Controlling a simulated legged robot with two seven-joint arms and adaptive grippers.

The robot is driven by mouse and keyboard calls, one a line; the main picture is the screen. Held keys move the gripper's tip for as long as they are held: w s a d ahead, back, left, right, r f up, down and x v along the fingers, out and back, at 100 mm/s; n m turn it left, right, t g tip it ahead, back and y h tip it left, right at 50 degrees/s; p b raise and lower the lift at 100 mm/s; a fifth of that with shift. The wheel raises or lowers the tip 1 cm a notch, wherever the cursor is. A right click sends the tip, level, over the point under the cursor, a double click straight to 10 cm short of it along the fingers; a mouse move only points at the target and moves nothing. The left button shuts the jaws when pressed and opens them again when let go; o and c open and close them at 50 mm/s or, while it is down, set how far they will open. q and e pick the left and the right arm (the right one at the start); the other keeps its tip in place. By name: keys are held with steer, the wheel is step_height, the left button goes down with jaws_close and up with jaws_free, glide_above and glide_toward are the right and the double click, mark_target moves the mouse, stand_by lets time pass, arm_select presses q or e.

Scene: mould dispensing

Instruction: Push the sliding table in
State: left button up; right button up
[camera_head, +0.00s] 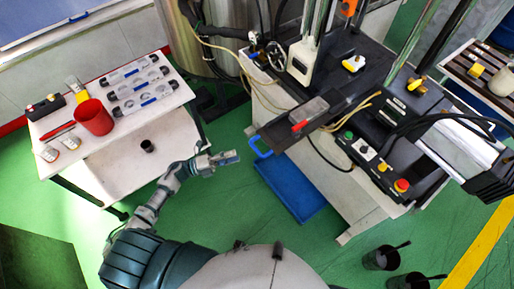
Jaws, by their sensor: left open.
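The sliding table (275,133) looks to be the dark plate that juts out from the front of the machine, right of centre. A grey block (308,110) with a red part sits on it. A blue handle (261,147) shows at the plate's near left edge. My left gripper (232,157) is open and empty, left of the blue handle and apart from it, over the green floor. My right gripper is not in view.
A blue bin (300,205) stands on the floor below the plate. A control panel (376,164) with coloured buttons is to the right. A white cart (100,170) with a red cup (94,117) stands left. Two dark buckets (382,258) are at the lower right.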

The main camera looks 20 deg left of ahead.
mark_target(255, 148)
arm_select(q)
steer(key=p+x, duration=0.1)
steer(key=x, duration=0.8)
steer(key=shift+w+p, duration=0.2)
steer(key=shift+p, duration=0.1)
steer(key=shift+w+d, duration=0.1)
steer(key=shift+d, duration=0.45)
steer(key=shift+a, duration=0.25)
steer(key=shift+c, duration=0.9)
steer(key=shift+a, duration=0.15)
steer(key=c, duration=0.4)
steer(key=shift+a, duration=0.1)
jaws_close()
